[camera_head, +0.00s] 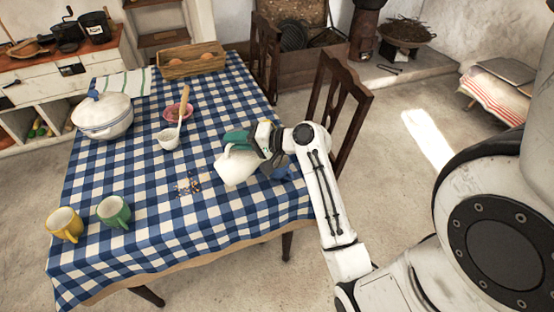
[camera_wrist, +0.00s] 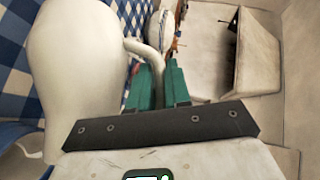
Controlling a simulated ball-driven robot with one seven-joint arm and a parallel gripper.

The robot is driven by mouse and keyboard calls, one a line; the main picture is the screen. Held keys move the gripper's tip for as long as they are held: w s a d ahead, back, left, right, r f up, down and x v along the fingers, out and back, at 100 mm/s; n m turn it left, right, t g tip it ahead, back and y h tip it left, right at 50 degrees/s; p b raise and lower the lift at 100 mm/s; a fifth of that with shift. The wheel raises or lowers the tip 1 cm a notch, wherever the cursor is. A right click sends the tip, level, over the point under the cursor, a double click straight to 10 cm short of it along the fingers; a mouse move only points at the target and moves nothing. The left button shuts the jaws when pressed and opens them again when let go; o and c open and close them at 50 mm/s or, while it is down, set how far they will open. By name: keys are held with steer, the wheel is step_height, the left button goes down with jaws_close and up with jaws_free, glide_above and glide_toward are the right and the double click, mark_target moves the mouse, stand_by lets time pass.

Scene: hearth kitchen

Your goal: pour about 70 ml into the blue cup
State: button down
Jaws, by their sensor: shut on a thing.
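My gripper (camera_head: 250,140) has teal fingers, which also show in the wrist view (camera_wrist: 158,88). It is shut on the handle of a white jug (camera_head: 236,168). The jug looks tilted above the checked tablecloth; its body fills the left of the wrist view (camera_wrist: 75,70). I cannot see inside the jug or the cup, and no stream of liquid is visible.
A yellow mug (camera_head: 65,226) and a green mug (camera_head: 114,213) stand at the table's front left. Crumbs (camera_head: 188,184) lie mid-table. A white tureen (camera_head: 102,117), small white vessel (camera_head: 168,139), pink bowl (camera_head: 178,112) and wooden crate (camera_head: 192,62) stand farther back. A chair (camera_head: 340,100) stands at the right.

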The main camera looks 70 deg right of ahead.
mark_target(227, 157)
steer(key=shift+s+d+r+m+t, duration=0.4)
steer(key=shift+s+d+r, duration=0.05)
steer(key=shift+d, duration=0.15)
stand_by(1.8)
steer(key=w+a+f+n+g, duration=0.1)
steer(key=w+a+f+g+p, duration=0.1)
steer(key=a, duration=0.1)
steer(key=shift+w+a+f+n+p, duration=0.1)
steer(key=shift+w+f+n+p, duration=0.2)
steer(key=shift+n, duration=0.1)
steer(key=shift+f+h, duration=0.1)
steer(key=shift+h, duration=0.2)
steer(key=shift+w+a+f+n+g+p, duration=0.3)
steer(key=shift+a+f+g+p, duration=0.15)
steer(key=shift+f, duration=0.2)
steer(key=shift+w+f+n+g+h, duration=0.15)
steer(key=shift+f+n+g+h, duration=0.15)
steer(key=shift+f, duration=0.25)
steer(key=shift+a, duration=0.1)
stand_by(0.5)
